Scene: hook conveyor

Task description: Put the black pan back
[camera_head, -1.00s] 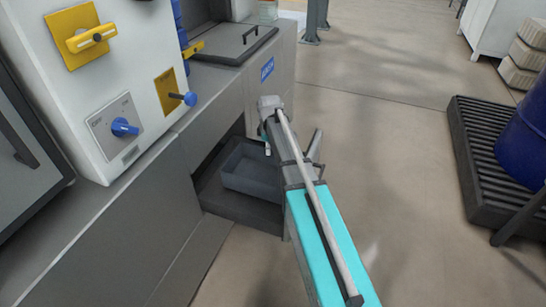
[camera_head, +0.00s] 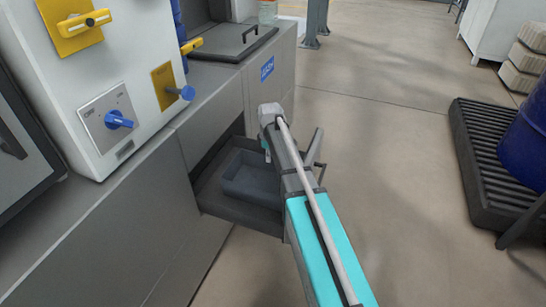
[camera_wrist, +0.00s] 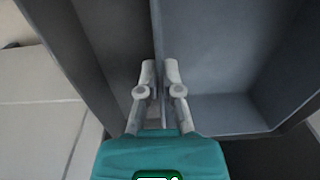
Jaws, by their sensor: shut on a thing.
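The black pan (camera_head: 248,177) is a dark grey, open rectangular bin. In the head view it sits in the low opening of the grey cabinet, on a dark base (camera_head: 233,207), and its right side is hidden behind my arm. In the wrist view the pan's inside (camera_wrist: 215,60) fills the right, with its floor and walls showing empty. My gripper (camera_wrist: 158,72) is shut on the pan's thin upright wall, one finger on each side. In the head view my gripper (camera_head: 266,150) is mostly hidden at the pan's right edge.
The grey cabinet (camera_head: 225,105) carries a white panel (camera_head: 140,70) with blue and yellow knobs. A lidded top (camera_head: 232,42) is behind it. A black pallet (camera_head: 478,150) with a blue drum (camera_head: 528,140) stands at right. The floor (camera_head: 385,130) between is clear.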

